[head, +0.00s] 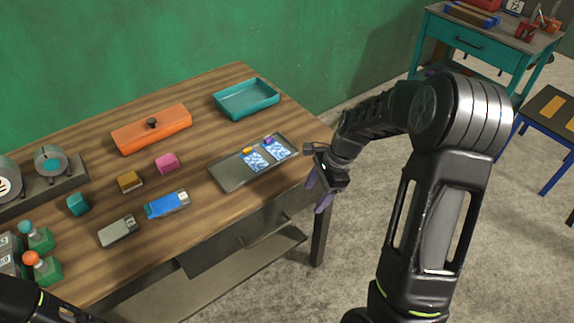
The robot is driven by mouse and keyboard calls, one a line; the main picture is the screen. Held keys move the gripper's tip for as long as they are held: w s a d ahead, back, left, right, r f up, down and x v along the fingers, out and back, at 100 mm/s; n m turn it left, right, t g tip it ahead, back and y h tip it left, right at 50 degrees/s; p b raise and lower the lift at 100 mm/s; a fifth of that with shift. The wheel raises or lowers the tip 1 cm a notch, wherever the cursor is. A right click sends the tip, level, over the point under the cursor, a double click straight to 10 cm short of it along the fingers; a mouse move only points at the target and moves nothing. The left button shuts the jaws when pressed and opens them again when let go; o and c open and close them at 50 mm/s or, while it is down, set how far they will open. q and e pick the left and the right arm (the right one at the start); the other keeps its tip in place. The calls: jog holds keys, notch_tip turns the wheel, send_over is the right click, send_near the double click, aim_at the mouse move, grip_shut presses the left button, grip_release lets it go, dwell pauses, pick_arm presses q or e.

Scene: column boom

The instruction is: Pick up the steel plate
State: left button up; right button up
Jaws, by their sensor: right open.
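A small flat grey metal piece (118,232), which looks like the steel plate, lies on the front part of the wooden table (205,150). A blue piece of similar size with a pale label (167,204) lies just to its right. My right gripper (317,192) is open and empty, with its purple fingers pointing down beyond the table's right edge. It is well to the right of the grey piece. Part of my left arm shows at the bottom left corner, but its gripper is out of view.
A dark grey tray (232,181) with two blue-white patterned pads lies nearest my right gripper. An orange lidded box (152,129), teal tray (247,100), pink block (167,163), ochre block (130,181) and teal cube (78,204) stand around. Green-based knobs (43,268) are at left.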

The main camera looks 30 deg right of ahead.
jog(key=s+a+f+n+g, duration=0.1)
jog(key=s+a+f+n, duration=0.4)
jog(key=a+f, duration=0.3)
jog(key=s+a+f+n, duration=0.4)
jog(key=s+a+f, duration=0.15)
jog(key=f, duration=0.35)
jog(key=s+a+f+n, duration=0.1)
jog(key=s+a+n, duration=0.3)
jog(key=a, duration=0.3)
jog(key=s+a+f+n+y, duration=0.1)
jog(key=s+a+f+n, duration=0.1)
jog(key=s+a+n, duration=0.2)
jog(key=a+n, duration=0.1)
jog(key=a, duration=0.2)
jog(key=shift+s+a+n, duration=0.15)
jog(key=shift+s+n, duration=0.15)
jog(key=shift+c, duration=0.2)
